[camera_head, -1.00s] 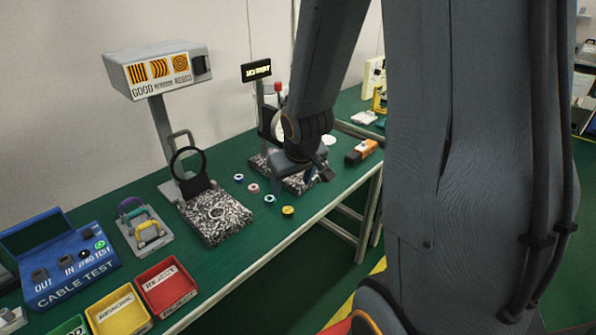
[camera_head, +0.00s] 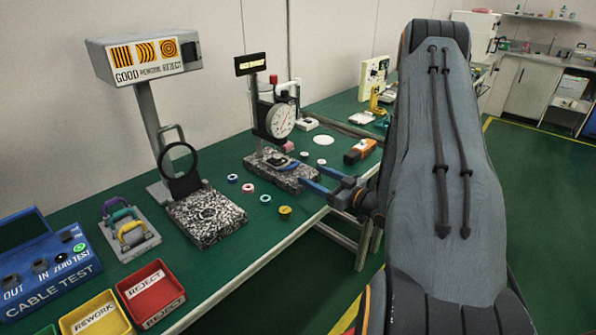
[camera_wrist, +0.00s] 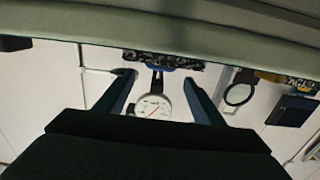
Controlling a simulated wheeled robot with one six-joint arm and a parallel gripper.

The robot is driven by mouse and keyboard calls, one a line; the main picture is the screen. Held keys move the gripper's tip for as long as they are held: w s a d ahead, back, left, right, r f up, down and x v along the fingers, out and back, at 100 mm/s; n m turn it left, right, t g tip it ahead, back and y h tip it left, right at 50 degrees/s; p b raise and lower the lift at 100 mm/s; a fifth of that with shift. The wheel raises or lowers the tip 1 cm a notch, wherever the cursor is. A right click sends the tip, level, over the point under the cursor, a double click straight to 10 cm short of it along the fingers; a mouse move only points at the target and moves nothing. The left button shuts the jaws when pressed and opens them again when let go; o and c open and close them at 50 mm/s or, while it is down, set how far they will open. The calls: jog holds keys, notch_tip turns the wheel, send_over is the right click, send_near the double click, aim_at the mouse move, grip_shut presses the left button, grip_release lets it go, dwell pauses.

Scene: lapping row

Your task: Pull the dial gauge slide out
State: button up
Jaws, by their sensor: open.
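The dial gauge (camera_head: 280,120) has a round white face and hangs on a dark stand over a speckled granite base (camera_head: 297,181). A small blue and dark piece (camera_head: 278,161) lies on that base under the dial; I cannot tell whether it is the slide. My gripper (camera_head: 310,175) is open and empty at the front right edge of the base, its blue fingers pointing toward the stand. In the wrist view, upside down, the dial face (camera_wrist: 153,106) shows between the fingers of my gripper (camera_wrist: 157,77), apart from them.
A magnifier ring (camera_head: 181,160) on a second speckled base stands to the left. Several small coloured rings, such as a yellow one (camera_head: 285,210), lie in front. A black and orange block (camera_head: 360,151) sits to the right. Red (camera_head: 152,292) and yellow trays are at front left.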

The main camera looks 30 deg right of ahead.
aim_at(295, 166)
jog(key=p+x, duration=0.1)
jog(key=x, duration=0.6)
jog(key=shift+w+a, duration=0.15)
jog(key=shift+w, duration=0.15)
